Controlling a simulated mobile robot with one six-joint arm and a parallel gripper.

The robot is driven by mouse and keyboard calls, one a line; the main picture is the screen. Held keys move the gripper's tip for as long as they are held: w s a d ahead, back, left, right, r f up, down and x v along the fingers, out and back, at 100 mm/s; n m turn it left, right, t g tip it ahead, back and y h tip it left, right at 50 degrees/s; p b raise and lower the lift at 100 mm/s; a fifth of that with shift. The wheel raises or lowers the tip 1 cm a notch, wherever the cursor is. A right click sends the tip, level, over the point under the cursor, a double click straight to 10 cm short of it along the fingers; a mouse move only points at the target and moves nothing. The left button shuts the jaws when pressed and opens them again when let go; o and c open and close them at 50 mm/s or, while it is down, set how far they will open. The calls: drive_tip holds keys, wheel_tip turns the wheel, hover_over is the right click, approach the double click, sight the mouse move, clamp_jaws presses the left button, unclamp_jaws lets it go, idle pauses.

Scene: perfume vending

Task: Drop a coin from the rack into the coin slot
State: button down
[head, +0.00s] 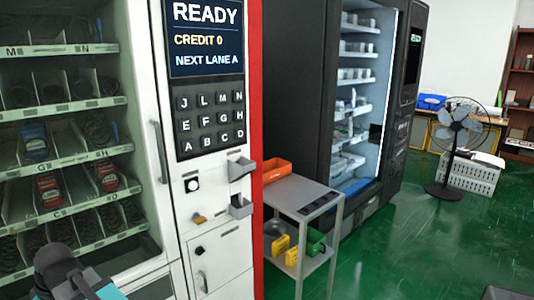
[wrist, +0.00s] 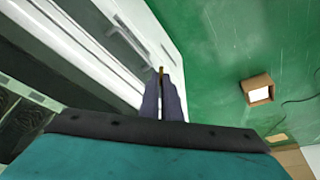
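The white vending machine (head: 215,262) fills the left of the head view. Its screen (head: 206,38) reads READY, CREDIT 0, NEXT LANE A. My gripper (wrist: 161,97) shows two dark fingers close together in the wrist view. A thin gold edge, seemingly a coin (wrist: 161,71), stands between their tips. In the head view my arm is at the bottom left, away from the plate. A dark strip on the cart may be the coin rack (head: 319,203).
A grey cart (head: 292,190) stands right of the machine with an orange bin (head: 276,170) on top and yellow and green bins below. Two grey holders (head: 240,206) jut from the machine's front. A black machine (head: 300,85) and a fan (head: 456,140) stand behind. Green floor is open at right.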

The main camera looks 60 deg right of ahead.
drive_tip(key=shift+d, duration=0.15)
drive_tip(key=s+d+r+m+t+p, duration=0.15)
drive_tip(key=d+r, duration=0.35)
drive_tip(key=d, duration=0.7)
drive_tip(key=s+d+r+m+t+h+p, duration=0.1)
drive_tip(key=d+r+m+t+p, duration=0.3)
drive_tip(key=d, duration=0.9)
drive_tip(key=s+d+r+n+p, duration=0.15)
drive_tip(key=d+r, duration=0.45)
drive_tip(key=d, duration=0.6)
drive_tip(key=s+d+r+m+t+h+p, duration=0.1)
drive_tip(key=s+d+r, duration=0.4)
drive_tip(key=s+d, duration=0.3)
drive_tip(key=s+d+r+m+t+h+p, duration=0.1)
drive_tip(key=s+d+r+m+h+p, duration=0.1)
drive_tip(key=s+d+r, duration=0.4)
drive_tip(key=s+d+r+m+t+h+p, duration=0.1)
drive_tip(key=s+d+r, duration=0.4)
drive_tip(key=s+d, duration=0.6)
drive_tip(key=d+m+h, duration=0.1)
drive_tip(key=d, duration=0.2)
drive_tip(key=shift+s+d+r, duration=0.2)
drive_tip(key=shift+d+r, duration=0.05)
drive_tip(key=shift+d, duration=0.1)
drive_tip(key=shift+w, duration=0.15)
